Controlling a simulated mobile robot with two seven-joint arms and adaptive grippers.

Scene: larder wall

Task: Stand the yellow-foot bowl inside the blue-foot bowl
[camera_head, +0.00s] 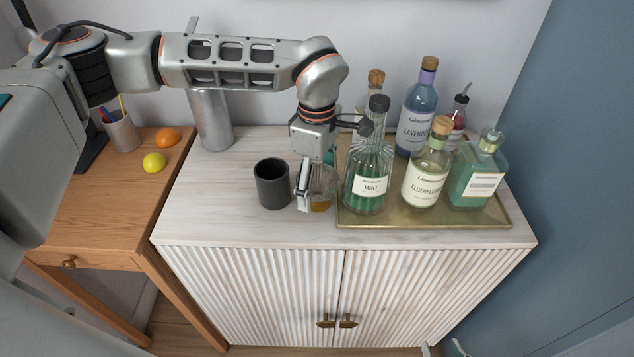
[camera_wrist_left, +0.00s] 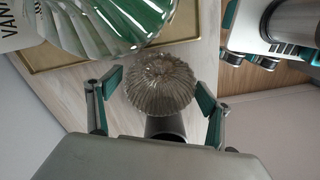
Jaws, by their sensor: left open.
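A ribbed clear glass bowl (camera_head: 322,188) with an amber-yellow lower part stands on the pale cabinet top, and I take it for the yellow-foot bowl. My left gripper (camera_head: 315,182) is low over it, partly hiding it. In the left wrist view the ribbed bowl (camera_wrist_left: 160,82) lies between the spread fingers of my left gripper (camera_wrist_left: 158,90), which is open. I cannot make out a blue-foot bowl in either view. Two teal-tipped parts at the bottom of the head view look like my right gripper (camera_head: 442,348); its jaws are too cut off to judge.
A dark cup (camera_head: 272,183) stands just left of the bowl. A brass tray (camera_head: 375,222) to the right holds several bottles, the mint bottle (camera_head: 368,165) nearest. A metal cylinder (camera_head: 212,120) stands at the back left. The cabinet's front left is clear.

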